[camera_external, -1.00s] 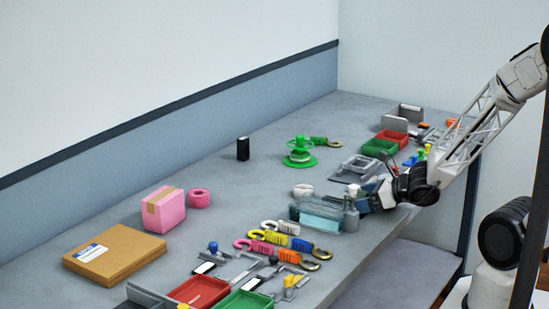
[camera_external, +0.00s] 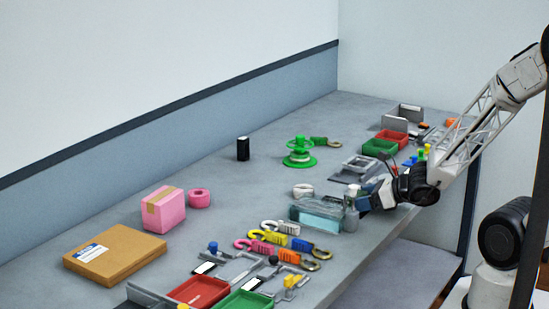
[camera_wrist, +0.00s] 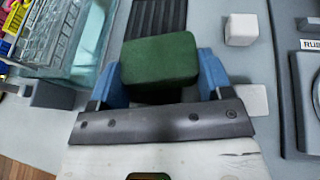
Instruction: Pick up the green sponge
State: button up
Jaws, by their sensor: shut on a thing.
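The green sponge (camera_wrist: 160,62) is a dark green block between the two blue fingers of my gripper (camera_wrist: 163,78) in the wrist view. The fingers press on its left and right sides, and my gripper is shut on it. Whether it touches the surface below cannot be told. In the external view my gripper (camera_external: 366,198) is low over the front part of the table, just right of the clear glass-like bin. The sponge cannot be made out there.
The clear bin (camera_external: 318,213) stands close on the left of my gripper. A white block (camera_wrist: 241,29) lies to the right in the wrist view. Several coloured strap clips (camera_external: 275,240) lie nearer the camera. The table's back middle (camera_external: 215,165) is mostly free.

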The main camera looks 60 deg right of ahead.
jog(key=shift+r, duration=5)
jog(key=shift+w+a, duration=0.1)
jog(key=shift+w, duration=0.05)
